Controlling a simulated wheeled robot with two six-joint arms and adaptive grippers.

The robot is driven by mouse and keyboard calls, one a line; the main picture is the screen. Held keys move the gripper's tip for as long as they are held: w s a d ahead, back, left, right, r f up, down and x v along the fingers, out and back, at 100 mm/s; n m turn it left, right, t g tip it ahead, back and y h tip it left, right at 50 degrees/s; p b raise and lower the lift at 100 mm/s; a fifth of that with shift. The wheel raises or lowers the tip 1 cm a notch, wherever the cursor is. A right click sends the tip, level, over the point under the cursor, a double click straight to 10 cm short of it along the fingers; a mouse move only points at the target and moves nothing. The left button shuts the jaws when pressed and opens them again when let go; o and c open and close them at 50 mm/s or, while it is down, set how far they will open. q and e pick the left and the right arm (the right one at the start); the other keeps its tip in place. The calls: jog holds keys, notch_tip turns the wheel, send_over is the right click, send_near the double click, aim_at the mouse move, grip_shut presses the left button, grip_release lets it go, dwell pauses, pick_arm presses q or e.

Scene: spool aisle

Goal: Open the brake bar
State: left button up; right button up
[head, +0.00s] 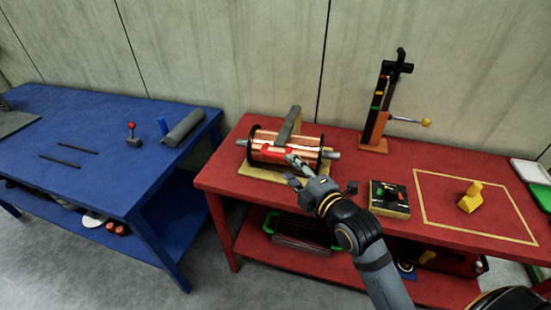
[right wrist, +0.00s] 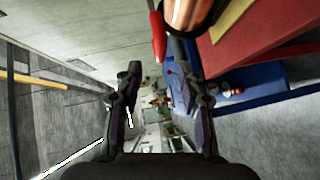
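The copper-wound spool (head: 262,150) lies across a yellowish base on the red table. A grey brake bar (head: 289,124) reaches over its top from behind, and a red part (head: 276,148) shows at the spool's front. The right wrist view also shows the copper spool (right wrist: 188,14) and the red part (right wrist: 157,36) at the top. My right gripper (head: 318,178) is at the spool's front right, its fingers apart (right wrist: 160,98) with nothing held between them. Whether a finger touches the bar, I cannot tell. My left gripper is out of view.
A dark upright stand (head: 384,105) with a yellow-knobbed lever is behind right. A small switch box (head: 389,198) and a yellow block (head: 470,197) in a yellow outline are to the right. A blue table (head: 85,160) stands left across a gap.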

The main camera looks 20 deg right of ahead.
aim_at(277, 156)
jog(key=p+x, duration=0.1)
jog(key=x, duration=0.7)
jog(key=shift+r, duration=0.1)
jog(key=shift+w+a, duration=0.15)
jog(key=shift+w, duration=0.25)
jog(key=shift+f, duration=0.2)
grip_shut()
